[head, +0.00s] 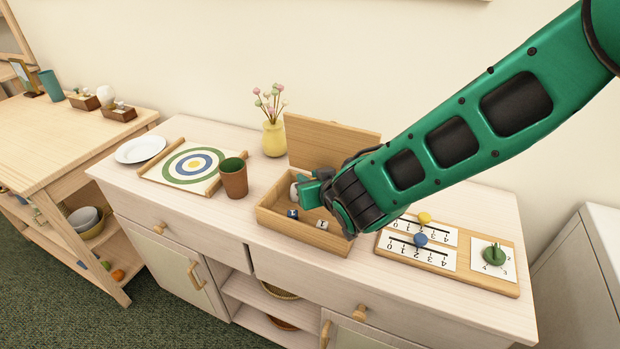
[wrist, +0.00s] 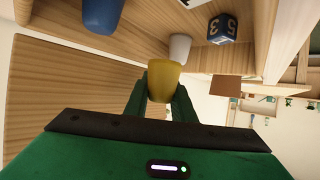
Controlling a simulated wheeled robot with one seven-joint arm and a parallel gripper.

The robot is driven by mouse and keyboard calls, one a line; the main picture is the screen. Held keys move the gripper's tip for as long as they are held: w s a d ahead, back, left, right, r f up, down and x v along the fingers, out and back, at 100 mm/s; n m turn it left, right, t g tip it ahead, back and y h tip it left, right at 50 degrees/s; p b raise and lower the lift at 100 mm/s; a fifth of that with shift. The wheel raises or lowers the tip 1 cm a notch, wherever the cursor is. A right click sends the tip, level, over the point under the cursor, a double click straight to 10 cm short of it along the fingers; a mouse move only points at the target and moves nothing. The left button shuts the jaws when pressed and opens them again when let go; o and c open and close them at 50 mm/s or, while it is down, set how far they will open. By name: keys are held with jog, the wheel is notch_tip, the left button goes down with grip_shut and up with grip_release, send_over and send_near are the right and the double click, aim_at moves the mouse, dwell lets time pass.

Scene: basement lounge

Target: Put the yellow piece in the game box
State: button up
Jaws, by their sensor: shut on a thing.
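The game box (head: 293,230) is an open wooden box on the cabinet top, its lid (head: 330,145) raised at the back. My gripper (head: 309,188) is over the box, low, near its back part. In the wrist view my gripper (wrist: 163,88) is shut on the yellow piece (wrist: 164,78), a small rounded peg between the fingertips. The head view does not show this piece clearly; my gripper and arm hide it. In the wrist view a blue piece (wrist: 101,14), a white piece (wrist: 180,47) and a blue die (wrist: 222,28) lie beyond it, in the box.
A white die (head: 321,224) lies in the box. Right of it stands a score board (head: 480,282) with yellow and blue markers and a green spinner. Left are a brown cup (head: 233,178), a target board (head: 166,181) and a plate (head: 140,149). A yellow flower vase (head: 273,139) stands behind.

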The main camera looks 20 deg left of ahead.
jog(key=shift+f, duration=0.65)
jog(key=o, duration=1)
jog(key=shift+r, duration=0.1)
jog(key=shift+r, duration=0.6)
jog(key=v, duration=1.2)
jog(key=shift+f, duration=0.1)
